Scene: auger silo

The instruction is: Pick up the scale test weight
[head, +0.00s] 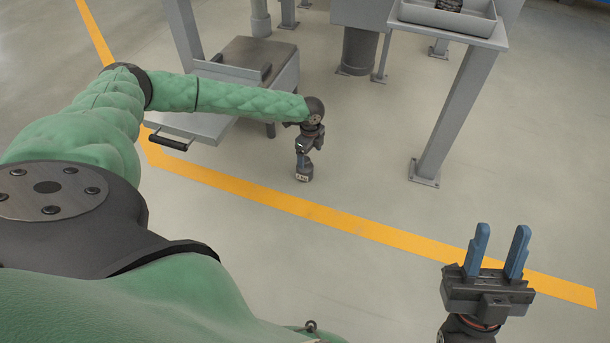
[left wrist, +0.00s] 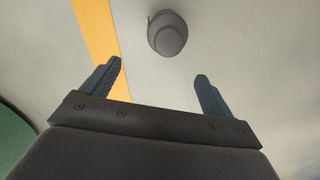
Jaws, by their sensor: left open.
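The scale test weight (head: 304,175) is a small dark grey cylinder with a pale label, standing on the floor in the head view. In the left wrist view the weight (left wrist: 167,35) is a round grey shape on pale floor, beyond the fingertips and roughly centred between them. My left gripper (head: 303,158) points down just above the weight in the head view. In the left wrist view its blue fingers (left wrist: 158,70) are apart with nothing between them. My right gripper (head: 498,240) is open and empty at the lower right of the head view.
A yellow floor line (head: 270,198) runs just in front of the weight. A low grey platform with a black handle (head: 168,142) stands behind my left arm. A grey post (head: 460,105) under a table with a tray (head: 447,18) stands to the right. The floor around the weight is clear.

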